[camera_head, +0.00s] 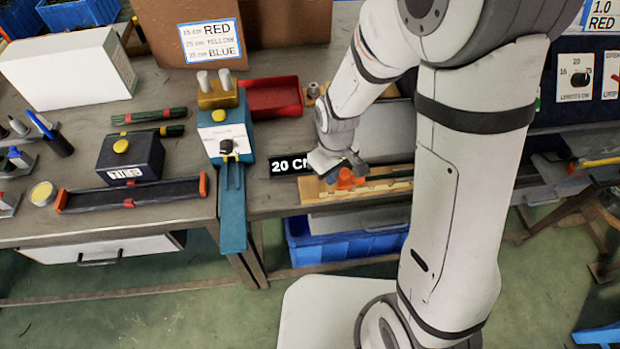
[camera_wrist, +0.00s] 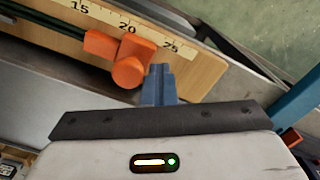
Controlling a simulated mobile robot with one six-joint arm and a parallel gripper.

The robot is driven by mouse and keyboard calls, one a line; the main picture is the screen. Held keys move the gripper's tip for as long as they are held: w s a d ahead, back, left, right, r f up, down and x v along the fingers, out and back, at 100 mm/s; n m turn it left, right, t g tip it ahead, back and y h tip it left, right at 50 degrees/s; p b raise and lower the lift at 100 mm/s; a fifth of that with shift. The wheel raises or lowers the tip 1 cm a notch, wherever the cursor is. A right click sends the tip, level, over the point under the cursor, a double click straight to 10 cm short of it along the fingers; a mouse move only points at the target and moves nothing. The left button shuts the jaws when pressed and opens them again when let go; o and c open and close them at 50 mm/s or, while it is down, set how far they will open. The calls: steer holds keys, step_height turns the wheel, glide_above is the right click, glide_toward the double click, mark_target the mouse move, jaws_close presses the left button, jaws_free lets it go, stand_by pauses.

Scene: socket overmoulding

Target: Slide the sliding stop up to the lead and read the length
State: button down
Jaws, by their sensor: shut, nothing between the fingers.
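The orange sliding stop (camera_wrist: 120,55) sits on the wooden measuring board (camera_wrist: 205,75) in the wrist view, near the 20 mark of the printed scale (camera_wrist: 125,27). It also shows in the head view (camera_head: 349,179), partly behind my gripper. A dark green lead (camera_wrist: 45,20) runs from the upper left to the stop's left side; whether it touches is unclear. My gripper (camera_wrist: 158,76) is shut and empty, its blue fingertips just right of the stop's round knob. In the head view my gripper (camera_head: 340,165) is over the board, and the lead is not clear there.
A black "20 CM" sign (camera_head: 288,164) lies left of the board. A blue machine (camera_head: 227,135) and a red tray (camera_head: 272,97) stand further left. A blue bin (camera_head: 315,246) is below the table edge. My arm hides part of the bench.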

steer(key=shift+a, duration=0.15)
steer(key=shift+s+a, duration=0.15)
steer(key=shift+a, duration=0.35)
step_height(320, 180, up, 7)
steer(key=p, duration=0.5)
stand_by(0.4)
step_height(320, 180, up, 6)
steer(key=m, duration=0.2)
glide_above(345, 183)
steer(key=s+d+r+m+t, duration=0.2)
steer(key=s+d+r+m, duration=0.4)
steer(key=s+d+r, duration=0.3)
step_height(345, 183, up, 3)
steer(key=shift+d+m+t, duration=0.3)
steer(key=shift+d+t, duration=0.1)
steer(key=shift+d, duration=0.7)
